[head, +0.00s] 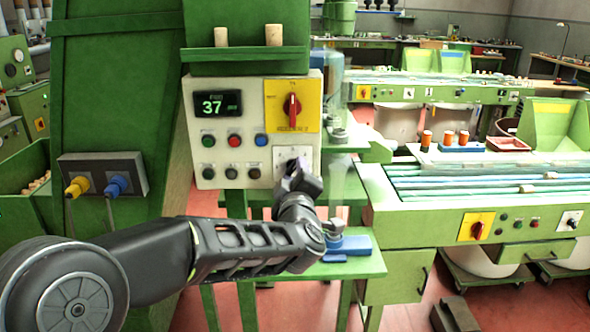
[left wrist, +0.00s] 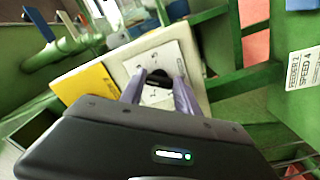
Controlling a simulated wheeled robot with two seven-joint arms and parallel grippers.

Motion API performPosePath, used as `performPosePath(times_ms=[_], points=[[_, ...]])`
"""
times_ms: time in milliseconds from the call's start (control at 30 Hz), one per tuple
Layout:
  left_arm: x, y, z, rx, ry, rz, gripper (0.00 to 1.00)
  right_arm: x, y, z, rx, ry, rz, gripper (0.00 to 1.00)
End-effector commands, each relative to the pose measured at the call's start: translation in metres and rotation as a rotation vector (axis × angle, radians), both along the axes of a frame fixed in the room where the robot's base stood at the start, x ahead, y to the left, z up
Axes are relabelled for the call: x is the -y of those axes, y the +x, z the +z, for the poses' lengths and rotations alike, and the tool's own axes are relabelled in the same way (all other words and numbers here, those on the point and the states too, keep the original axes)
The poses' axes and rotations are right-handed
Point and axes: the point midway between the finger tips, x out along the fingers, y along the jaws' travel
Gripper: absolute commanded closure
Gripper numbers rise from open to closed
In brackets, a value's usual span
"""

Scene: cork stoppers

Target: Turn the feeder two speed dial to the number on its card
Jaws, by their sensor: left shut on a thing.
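The white control panel (head: 222,135) hangs on the green machine, with a display reading 37. The speed dial is a black knob (left wrist: 157,77) on a pale scale plate (left wrist: 172,56) at the panel's corner. My left gripper (left wrist: 158,84) reaches to it, its two fingers shut on the knob. In the head view my left gripper (head: 296,178) covers the knob and part of the scale plate (head: 288,153). Which scale mark the knob points at cannot be read. A card (left wrist: 303,81) in the left wrist view reads "FEEDER 2 SPEED 4". My right gripper is in neither view.
A red switch on a yellow plate (head: 292,107) sits above the dial, and several coloured buttons (head: 234,140) sit to its left. A small green shelf (head: 368,262) with blue items stands below. A conveyor table (head: 425,213) stands to the right.

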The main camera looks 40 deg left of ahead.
Motion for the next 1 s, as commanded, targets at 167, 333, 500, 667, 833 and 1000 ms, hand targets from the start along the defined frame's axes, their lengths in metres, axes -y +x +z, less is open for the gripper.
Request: performPosePath(times_ms=[167,333,500,667,833,1000], points=[[0.0001,-0.0001,-0.0014,-0.083,0.101,-0.002,1.0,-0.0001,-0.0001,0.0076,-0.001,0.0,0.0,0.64],[-0.0001,-0.0004,-0.0017,-0.133,0.168,-0.002,1.0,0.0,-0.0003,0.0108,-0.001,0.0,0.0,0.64],[-0.0004,-0.0006,-0.0022,-0.158,0.202,-0.001,1.0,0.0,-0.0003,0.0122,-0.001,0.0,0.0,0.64],[-0.0004,-0.0006,-0.0026,-0.164,0.211,-0.001,1.0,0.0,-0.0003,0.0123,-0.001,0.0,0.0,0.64],[-0.0004,-0.0006,-0.0027,-0.164,0.211,-0.001,1.0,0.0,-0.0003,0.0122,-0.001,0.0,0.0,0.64],[-0.0005,-0.0006,-0.0026,-0.164,0.21,-0.001,0.56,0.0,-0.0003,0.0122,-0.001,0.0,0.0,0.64]])
